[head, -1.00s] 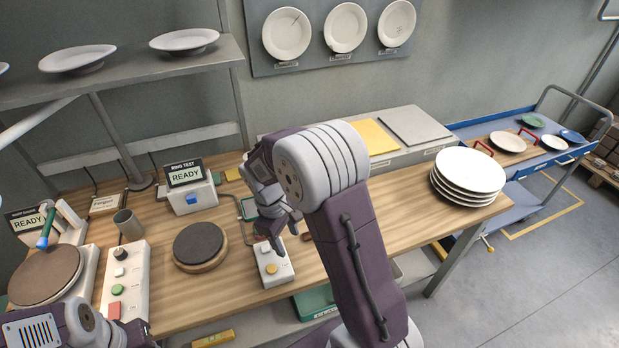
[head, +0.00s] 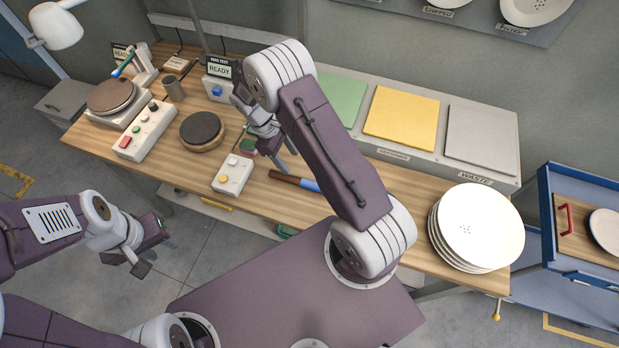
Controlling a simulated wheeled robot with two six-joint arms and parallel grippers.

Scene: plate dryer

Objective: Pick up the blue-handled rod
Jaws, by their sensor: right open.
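A rod with a brown length (head: 285,178) and a blue part (head: 308,184) lies on the wooden table, left of the stacked plates; my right arm hides its right end. My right gripper (head: 276,157) is open and points down just above and left of the rod, apart from it as far as I can tell. My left gripper (head: 152,252) is open and empty, low in front of the table over the floor.
A white button box (head: 232,175) and a dark round disc (head: 200,129) stand left of the rod. A plate stack (head: 477,226) stands at the table's right end. Yellow (head: 401,118) and grey (head: 481,138) panels lie behind. A blue cart (head: 566,240) stands at right.

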